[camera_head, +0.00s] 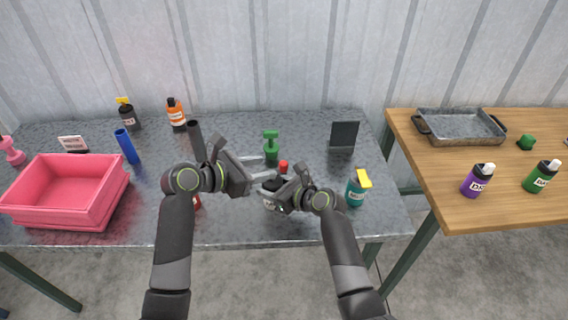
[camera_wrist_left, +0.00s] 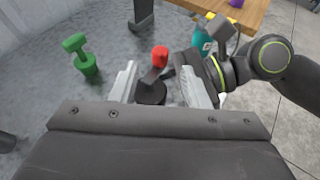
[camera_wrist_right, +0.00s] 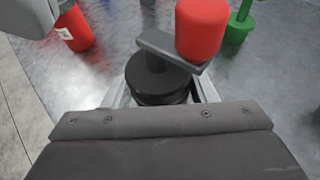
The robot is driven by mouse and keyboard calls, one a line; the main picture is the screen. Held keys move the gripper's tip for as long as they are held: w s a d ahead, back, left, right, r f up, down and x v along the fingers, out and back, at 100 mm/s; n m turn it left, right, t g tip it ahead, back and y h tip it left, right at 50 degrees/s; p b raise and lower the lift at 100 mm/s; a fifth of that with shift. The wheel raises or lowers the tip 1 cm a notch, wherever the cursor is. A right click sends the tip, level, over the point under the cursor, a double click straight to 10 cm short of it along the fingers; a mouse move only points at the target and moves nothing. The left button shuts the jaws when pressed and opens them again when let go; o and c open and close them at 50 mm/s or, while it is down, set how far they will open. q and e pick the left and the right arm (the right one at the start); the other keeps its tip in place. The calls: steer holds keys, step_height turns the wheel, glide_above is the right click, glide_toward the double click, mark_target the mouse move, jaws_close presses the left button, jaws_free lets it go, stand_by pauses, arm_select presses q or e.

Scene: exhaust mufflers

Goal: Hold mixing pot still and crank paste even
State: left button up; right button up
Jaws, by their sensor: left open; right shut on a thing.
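The mixing pot (camera_head: 269,204) stands on the grey table in front of me, mostly hidden by my grippers. Its round black lid (camera_wrist_right: 152,82) carries a grey crank arm (camera_wrist_right: 168,50) with a red knob (camera_wrist_right: 202,28). The red knob also shows in the head view (camera_head: 283,166) and left wrist view (camera_wrist_left: 160,57). My right gripper (camera_head: 277,190) is shut on the pot, with its fingers on either side below the lid. My left gripper (camera_head: 262,175) is open, its fingers apart with the knob and lid showing between them in the left wrist view (camera_wrist_left: 158,85).
A green pump-like item (camera_head: 271,147) stands just behind the pot. A teal bottle with yellow top (camera_head: 356,190) is to the right. A red object (camera_wrist_right: 74,28) is near the left arm. A pink bin (camera_head: 65,190) is far left; a wooden table (camera_head: 500,210) stands right.

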mark_target(281, 165)
arm_select(q)
steer(key=x, duration=0.8)
jaws_close()
